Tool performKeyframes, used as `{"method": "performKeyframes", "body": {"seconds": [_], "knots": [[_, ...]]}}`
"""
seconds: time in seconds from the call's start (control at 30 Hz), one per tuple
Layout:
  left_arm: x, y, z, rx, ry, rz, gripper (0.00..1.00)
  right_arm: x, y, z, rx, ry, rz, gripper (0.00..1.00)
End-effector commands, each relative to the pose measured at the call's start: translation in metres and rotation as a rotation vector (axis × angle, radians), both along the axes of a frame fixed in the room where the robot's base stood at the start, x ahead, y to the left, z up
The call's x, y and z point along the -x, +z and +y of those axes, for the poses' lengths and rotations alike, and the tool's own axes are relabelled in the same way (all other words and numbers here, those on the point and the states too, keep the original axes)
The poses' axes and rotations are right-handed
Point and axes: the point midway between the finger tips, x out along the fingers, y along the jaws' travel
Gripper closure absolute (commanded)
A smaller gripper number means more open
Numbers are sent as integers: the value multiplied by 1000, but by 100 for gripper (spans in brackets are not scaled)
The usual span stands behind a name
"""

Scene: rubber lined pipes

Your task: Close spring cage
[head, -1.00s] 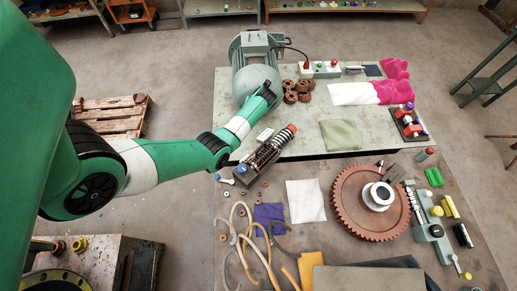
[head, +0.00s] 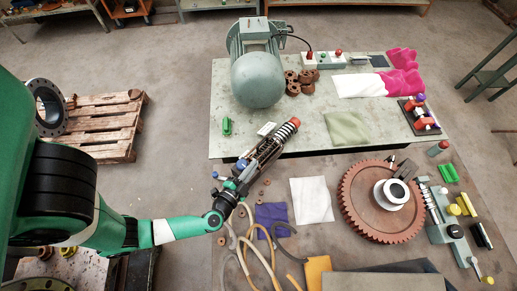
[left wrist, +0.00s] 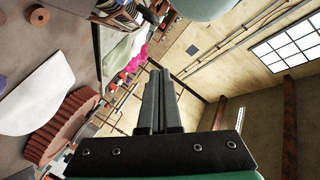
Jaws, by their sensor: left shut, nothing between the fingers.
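The spring cage (head: 265,147) lies at a slant near the front edge of the pale green table, with dark and silvery bars around a coil. Its orange-red tip (head: 294,122) points up and right. My left gripper (head: 235,183) is at the lower left end of the cage, close to the blue parts there; I cannot tell if it touches. In the left wrist view its two fingers (left wrist: 156,98) are together with nothing between them. Part of the cage (left wrist: 120,12) shows at the top left there. The cage's lower end is partly hidden by my gripper. My right gripper is not in view.
A grey-green motor (head: 257,75) and brown rings (head: 298,82) stand behind the cage. A large brown gear (head: 358,215), a white cloth (head: 311,200) and hoses (head: 255,255) lie on the front table. A green cloth (head: 347,128) lies right of the cage.

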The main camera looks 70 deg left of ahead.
Motion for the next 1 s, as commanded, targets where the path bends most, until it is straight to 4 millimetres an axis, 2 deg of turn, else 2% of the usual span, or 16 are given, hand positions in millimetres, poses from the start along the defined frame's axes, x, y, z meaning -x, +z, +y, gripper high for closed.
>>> {"method": "performKeyframes", "body": {"seconds": [0.17, 0.33, 0.7, 0.8, 1.0], "knots": [[-5, 1, 0, 3, -2, -5, 100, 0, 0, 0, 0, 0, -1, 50], [-20, -4, 14, 3, 5, -8, 100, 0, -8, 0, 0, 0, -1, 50], [-80, -18, 64, 2, 4, -9, 100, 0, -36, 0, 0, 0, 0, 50], [-72, -35, 75, 4, 6, -6, 100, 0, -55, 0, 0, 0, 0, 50], [-66, -43, 87, 4, 1, -7, 100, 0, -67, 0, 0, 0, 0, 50]]}}
